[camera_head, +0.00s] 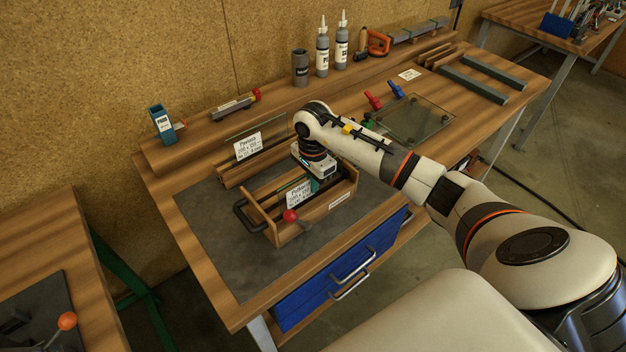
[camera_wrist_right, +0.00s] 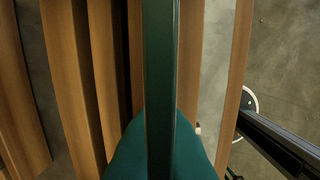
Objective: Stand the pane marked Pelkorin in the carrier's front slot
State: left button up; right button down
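The pane marked Pelkorin (camera_head: 299,194) carries a white card and stands about upright within the wooden carrier (camera_head: 318,212). My right gripper (camera_head: 314,185) is over the carrier, pointing down at the pane's top edge. In the right wrist view the pane's green edge (camera_wrist_right: 160,60) runs between wooden slats, with the teal fingers (camera_wrist_right: 160,155) on both sides of it; the gripper looks shut on it. The pane's lower edge is hidden, so I cannot tell which slot it is over or whether it is seated. My left gripper is not in view.
Another labelled pane (camera_head: 247,147) stands in a wooden rack (camera_head: 228,177) behind the carrier. The carrier has a dark handle (camera_head: 243,217) and a red knob (camera_head: 290,216). A flat glass sheet (camera_head: 415,120) lies to the right. The grey mat (camera_head: 215,235) is clear at left.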

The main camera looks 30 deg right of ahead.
jog(key=c, duration=1.6)
grip_release()
jog(key=shift+c, duration=0.2)
notch_tip(320, 180, up, 11)
jog(key=b, duration=0.4)
jog(key=shift+r, duration=0.6)
